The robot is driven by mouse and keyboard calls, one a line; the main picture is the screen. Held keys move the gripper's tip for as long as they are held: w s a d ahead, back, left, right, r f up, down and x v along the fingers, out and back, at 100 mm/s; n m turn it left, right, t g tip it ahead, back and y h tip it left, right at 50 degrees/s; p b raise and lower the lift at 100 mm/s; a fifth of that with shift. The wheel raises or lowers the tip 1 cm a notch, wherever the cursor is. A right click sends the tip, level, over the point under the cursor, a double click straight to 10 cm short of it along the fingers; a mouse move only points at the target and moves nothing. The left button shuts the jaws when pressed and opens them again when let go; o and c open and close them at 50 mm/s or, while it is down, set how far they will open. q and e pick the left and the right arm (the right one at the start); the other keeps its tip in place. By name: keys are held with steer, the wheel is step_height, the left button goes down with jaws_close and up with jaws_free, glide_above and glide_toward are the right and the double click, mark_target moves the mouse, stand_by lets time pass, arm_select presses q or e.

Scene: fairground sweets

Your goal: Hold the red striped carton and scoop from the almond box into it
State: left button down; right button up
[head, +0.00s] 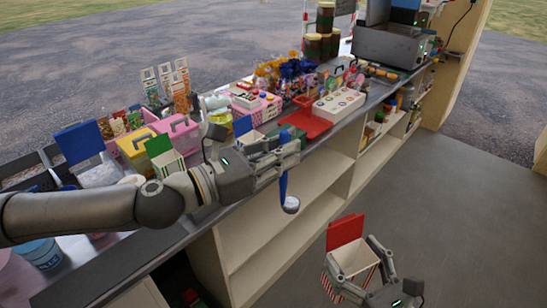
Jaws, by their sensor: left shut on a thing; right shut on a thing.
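The red striped carton (352,259) is at the lower right, with a tall red back flap and an open top. My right gripper (367,263) is shut on its side and holds it in front of the shelves, above the floor. My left gripper (289,153) is shut on a blue scoop (284,184), which hangs down past the counter's front edge. The scoop's pale bowl is at its lower end; I cannot tell whether anything is in it. Boxes of sweets stand at the left behind my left arm; I cannot tell which holds almonds.
A yellow box (134,149) and a pink box (178,133) stand on the counter, partly behind my arm. A green-flapped carton (168,160) is close to them. A red tray (309,119) and a white box (338,104) lie farther right. Open floor (450,210) is at the right.

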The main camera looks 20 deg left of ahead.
arm_select(q)
steer(key=s+d+r+m+g+h, duration=0.2)
steer(key=d+r+m+g+h, duration=0.4)
steer(key=d+r+m+g, duration=0.35)
steer(key=s+d+f+m+g, duration=0.25)
steer(key=d+f+g, duration=0.2)
steer(key=g, duration=0.25)
steer(key=s+a+f+m, duration=0.2)
steer(key=s+f+m, duration=0.8)
steer(key=s+m, duration=0.3)
steer(key=shift+s+f+m, duration=0.2)
steer(key=shift+s+m, duration=0.2)
steer(key=shift+s, duration=0.05)
steer(key=shift+g, duration=0.25)
